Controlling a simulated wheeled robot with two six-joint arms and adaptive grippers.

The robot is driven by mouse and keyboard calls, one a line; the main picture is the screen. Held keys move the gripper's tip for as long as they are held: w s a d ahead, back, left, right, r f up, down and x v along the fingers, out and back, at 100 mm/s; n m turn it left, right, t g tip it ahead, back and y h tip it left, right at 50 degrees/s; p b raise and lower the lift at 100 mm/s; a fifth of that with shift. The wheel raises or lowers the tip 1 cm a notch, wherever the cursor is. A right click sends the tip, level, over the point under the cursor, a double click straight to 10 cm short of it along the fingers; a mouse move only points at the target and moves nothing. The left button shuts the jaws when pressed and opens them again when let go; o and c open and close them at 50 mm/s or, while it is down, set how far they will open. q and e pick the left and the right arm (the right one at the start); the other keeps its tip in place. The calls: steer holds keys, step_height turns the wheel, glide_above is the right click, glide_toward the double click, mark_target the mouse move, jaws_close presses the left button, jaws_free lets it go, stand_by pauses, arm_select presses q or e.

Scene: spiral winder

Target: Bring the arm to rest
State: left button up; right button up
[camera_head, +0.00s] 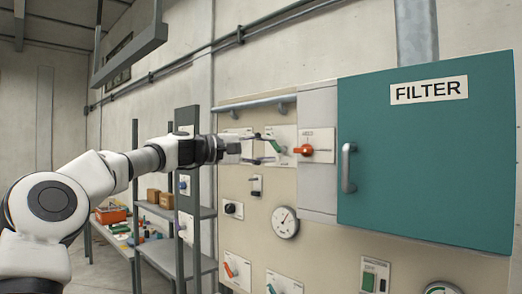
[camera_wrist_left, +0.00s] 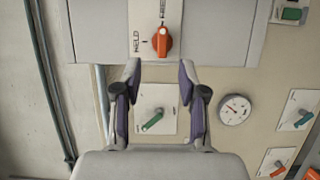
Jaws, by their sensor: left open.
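My left arm comes in from the left in the head view and reaches to the beige panel (camera_head: 256,195). My left gripper (camera_head: 272,148) is open, its two fingers pointing toward an orange knob (camera_head: 303,150). In the left wrist view, the open fingers (camera_wrist_left: 160,76) have nothing between them that they grip. The orange knob (camera_wrist_left: 162,46) shows just beyond the fingertips, on a white plate with HELD and FREE marks. A green knob (camera_wrist_left: 152,122) on another plate shows behind the gap between the fingers. I cannot tell the exact distance to the panel. My right gripper is not in view.
A teal FILTER cabinet (camera_head: 425,160) with a grey handle (camera_head: 348,168) juts out at the right. A round gauge (camera_head: 285,222) and several switches sit lower on the panel. Shelves (camera_head: 160,258) with boxes stand at the left. A grey beam (camera_head: 130,52) hangs above.

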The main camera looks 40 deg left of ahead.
arm_select(q)
steer(key=shift+s+a+f, duration=0.1)
steer(key=shift+s+a, duration=0.1)
steer(key=shift+s, duration=0.2)
steer(key=shift+s+a, duration=0.1)
steer(key=shift+s, duration=0.05)
